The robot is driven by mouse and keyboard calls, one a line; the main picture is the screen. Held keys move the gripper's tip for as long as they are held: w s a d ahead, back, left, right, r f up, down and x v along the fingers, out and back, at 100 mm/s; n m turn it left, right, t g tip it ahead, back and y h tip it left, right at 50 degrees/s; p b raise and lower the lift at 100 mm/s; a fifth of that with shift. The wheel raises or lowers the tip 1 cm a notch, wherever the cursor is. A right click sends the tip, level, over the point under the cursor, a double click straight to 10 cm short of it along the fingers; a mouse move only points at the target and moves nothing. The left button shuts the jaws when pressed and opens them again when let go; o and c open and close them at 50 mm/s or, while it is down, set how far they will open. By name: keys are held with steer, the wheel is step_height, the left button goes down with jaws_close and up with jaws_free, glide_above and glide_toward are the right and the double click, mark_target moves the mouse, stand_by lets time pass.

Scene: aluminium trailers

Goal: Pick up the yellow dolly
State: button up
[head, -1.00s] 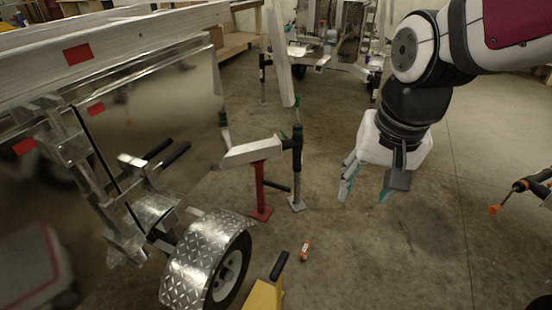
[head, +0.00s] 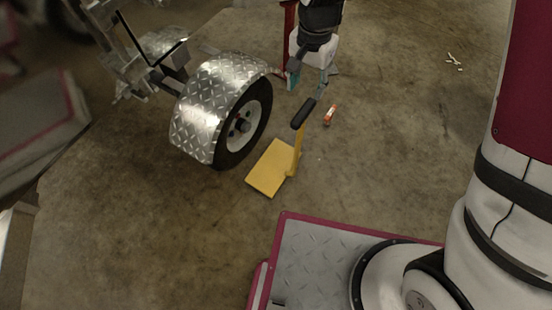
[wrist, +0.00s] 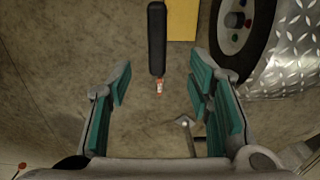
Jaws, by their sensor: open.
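The yellow dolly (head: 270,168) stands on the concrete floor beside the trailer wheel, with a flat yellow plate and an upright yellow post topped by a black handle (head: 304,113). In the wrist view the black handle (wrist: 157,40) points in from the top, with part of the yellow plate (wrist: 182,20) to its right. My gripper (head: 307,86) is just beyond the handle in the head view. In the wrist view my gripper (wrist: 160,92) is open, its teal pads apart and empty, with the handle's end ahead of the gap between them.
The trailer wheel (head: 243,125) under its diamond-plate fender (head: 207,95) stands close to the dolly's left. A small orange-and-white object (head: 330,114) lies on the floor right of the handle. Open floor lies farther right, with small pale scraps (head: 455,62).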

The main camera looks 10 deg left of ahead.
mark_target(304, 110)
step_height(304, 110, down, 6)
steer(key=shift+f+b, duration=0.2)
steer(key=shift+b, duration=0.75)
steer(key=shift+s+d+f+b, duration=0.1)
steer(key=shift+f+b, duration=0.7)
steer(key=shift+f, duration=0.55)
steer(key=shift+d+f+b, duration=0.1)
steer(key=shift+f+b, duration=0.65)
steer(key=shift+f, duration=0.55)
steer(key=shift+r, duration=0.1)
jaws_close()
steer(key=shift+a+r, duration=0.1)
